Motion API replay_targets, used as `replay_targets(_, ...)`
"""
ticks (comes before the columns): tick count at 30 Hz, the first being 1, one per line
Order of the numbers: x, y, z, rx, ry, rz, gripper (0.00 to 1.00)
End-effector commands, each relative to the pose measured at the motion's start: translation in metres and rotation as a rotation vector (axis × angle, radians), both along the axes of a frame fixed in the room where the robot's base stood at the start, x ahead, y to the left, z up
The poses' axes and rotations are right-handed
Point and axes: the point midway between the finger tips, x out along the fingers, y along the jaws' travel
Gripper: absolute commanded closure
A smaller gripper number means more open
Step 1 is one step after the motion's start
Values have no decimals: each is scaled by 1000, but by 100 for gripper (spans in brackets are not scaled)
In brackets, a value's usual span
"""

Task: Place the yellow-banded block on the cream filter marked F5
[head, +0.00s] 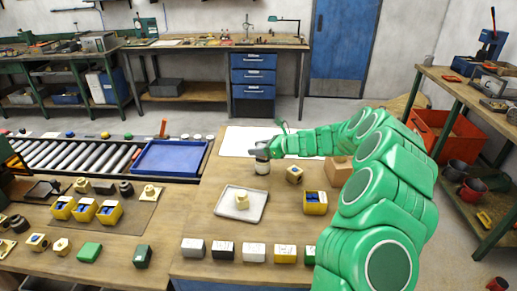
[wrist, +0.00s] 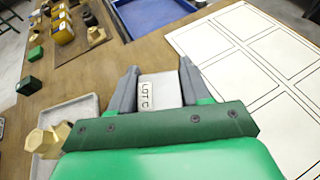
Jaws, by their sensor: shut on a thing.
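My gripper (head: 264,150) is shut on a pale block (wrist: 160,92) with dark lettering, which looks like "LOT C" in the wrist view. The held block also shows below the gripper in the head view (head: 262,168), over the workbench beside the white sheet; I cannot tell whether it touches the bench. No yellow band is visible on it. A row of blocks stands at the bench's front edge, among them a cream block (head: 254,252) and a yellow-and-cream block (head: 285,253). Their markings are too small to read, so I cannot tell which thing is F5.
A white sheet with a printed grid (wrist: 240,60) lies on the bench. A grey tray (head: 225,213) holds a brass piece (head: 242,200). A yellow bin (head: 315,203) and a wooden block (head: 338,170) stand to the right. A blue tray (head: 170,158) is at left.

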Motion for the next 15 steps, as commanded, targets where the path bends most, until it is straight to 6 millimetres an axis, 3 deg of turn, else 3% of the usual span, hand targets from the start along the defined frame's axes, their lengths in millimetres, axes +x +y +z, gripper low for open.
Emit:
replay_targets(3, 0, 0, -2, 1, 0, 0, 100)
replay_targets(4, 0, 0, -2, 0, 0, 0, 48)
replay_targets(6, 0, 0, -2, 0, 0, 0, 38)
replay_targets(8, 0, 0, -2, 0, 0, 0, 28)
replay_targets(15, 0, 0, -2, 0, 0, 0, 27)
